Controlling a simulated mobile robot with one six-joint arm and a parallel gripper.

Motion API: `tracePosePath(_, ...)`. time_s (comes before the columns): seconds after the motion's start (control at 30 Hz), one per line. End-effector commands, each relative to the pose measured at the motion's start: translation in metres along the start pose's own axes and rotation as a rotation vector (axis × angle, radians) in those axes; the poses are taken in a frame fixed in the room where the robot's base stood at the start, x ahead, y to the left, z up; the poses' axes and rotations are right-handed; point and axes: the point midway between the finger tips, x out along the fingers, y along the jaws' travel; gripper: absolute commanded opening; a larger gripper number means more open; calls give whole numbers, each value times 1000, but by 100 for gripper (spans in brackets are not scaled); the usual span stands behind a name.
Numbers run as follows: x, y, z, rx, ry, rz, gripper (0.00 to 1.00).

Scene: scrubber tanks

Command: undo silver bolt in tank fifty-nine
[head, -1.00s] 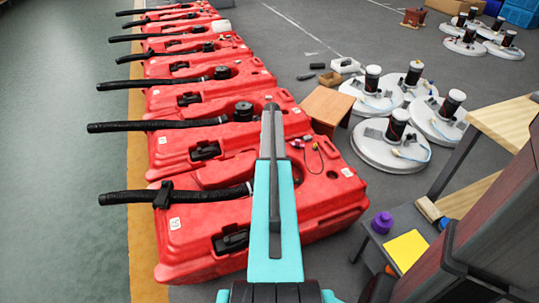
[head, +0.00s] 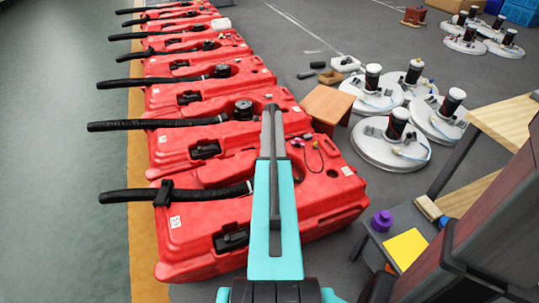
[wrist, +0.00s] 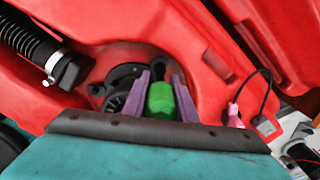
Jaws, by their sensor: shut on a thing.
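My gripper (wrist: 160,82) shows in the wrist view as two purple fingers shut on a green tool (wrist: 160,101) with faceted sides and a dark end. It is over a round dark recess (wrist: 120,80) in a red tank (wrist: 215,90). Whether the tool touches anything below it I cannot tell. No silver bolt can be made out; the fingers and tool cover part of the recess. In the head view my arm lies across the nearest red tank (head: 192,243) and hides my gripper. That tank's number tag (head: 175,222) is too small to read surely.
A black hose (wrist: 35,45) with a pale clamp is left of the recess; a thin black cable with a pink connector (wrist: 233,112) is right. More red tanks line up behind. White round units (head: 385,150), a wooden stool (head: 328,107) and a shelf stand at right. Left floor is clear.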

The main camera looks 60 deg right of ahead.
Motion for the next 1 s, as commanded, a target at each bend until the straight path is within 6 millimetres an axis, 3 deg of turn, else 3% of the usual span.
tracePosePath(0.67, 3, 0, 0, -11, 0, 0, 0)
tracePosePath(1.0, 2, 0, 0, -202, 0, 0, 0)
